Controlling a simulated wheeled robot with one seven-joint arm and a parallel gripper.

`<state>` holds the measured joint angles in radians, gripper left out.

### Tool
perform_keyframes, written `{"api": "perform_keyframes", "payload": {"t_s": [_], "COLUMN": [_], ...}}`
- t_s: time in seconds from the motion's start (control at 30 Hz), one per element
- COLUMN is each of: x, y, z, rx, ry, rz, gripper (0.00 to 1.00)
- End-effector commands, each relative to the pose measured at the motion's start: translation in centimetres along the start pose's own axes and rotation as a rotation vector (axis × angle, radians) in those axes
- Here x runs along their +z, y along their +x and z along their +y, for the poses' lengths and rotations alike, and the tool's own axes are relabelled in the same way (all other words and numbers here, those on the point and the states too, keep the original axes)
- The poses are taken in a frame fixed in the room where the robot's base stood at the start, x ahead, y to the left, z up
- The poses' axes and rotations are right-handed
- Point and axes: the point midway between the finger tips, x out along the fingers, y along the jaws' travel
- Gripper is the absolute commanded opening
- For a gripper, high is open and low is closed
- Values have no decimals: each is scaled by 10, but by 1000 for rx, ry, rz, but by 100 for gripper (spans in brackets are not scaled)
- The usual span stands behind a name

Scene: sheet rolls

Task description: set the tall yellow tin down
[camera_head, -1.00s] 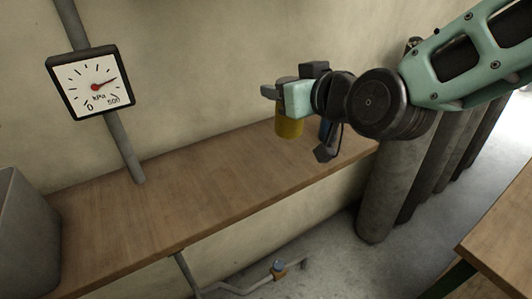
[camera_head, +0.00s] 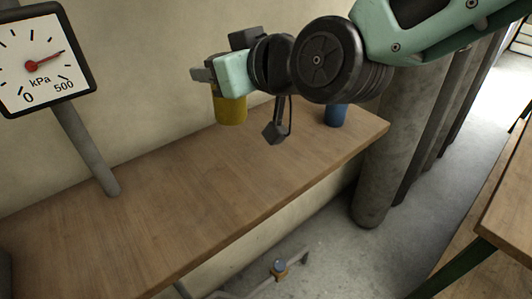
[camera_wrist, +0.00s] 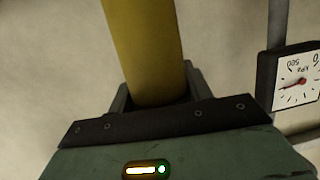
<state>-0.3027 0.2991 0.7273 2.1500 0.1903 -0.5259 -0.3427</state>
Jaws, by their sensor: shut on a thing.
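The tall yellow tin (camera_head: 230,112) is in my gripper (camera_head: 207,78), in the head view above the back part of the wooden shelf. Its lower part shows below the fingers; the gripper hides its upper part. I cannot tell for sure whether its base touches the wood. In the wrist view the tin (camera_wrist: 146,50) stands between the two fingers (camera_wrist: 155,98), which are shut on it.
The wooden shelf (camera_head: 150,215) runs along the wall, with bare wood at its left and middle. A blue tin (camera_head: 336,115) stands near its right end. A pressure gauge (camera_head: 40,85) on a grey pipe (camera_head: 88,155) rises at the left. Grey cylinders (camera_head: 385,160) stand at the right.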

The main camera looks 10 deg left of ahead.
Motion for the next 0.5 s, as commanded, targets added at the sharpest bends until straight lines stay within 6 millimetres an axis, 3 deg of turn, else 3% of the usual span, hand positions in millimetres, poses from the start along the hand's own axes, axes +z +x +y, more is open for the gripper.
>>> {"api": "perform_keyframes", "payload": {"t_s": [0.1,0.27,0.5], "x": [17,28,65], "y": [6,9,20], "z": [0,0,0], "rx": [0,0,-1], "ry": [0,0,3], "rz": [2,1,-3], "gripper": [17,17,17]}}
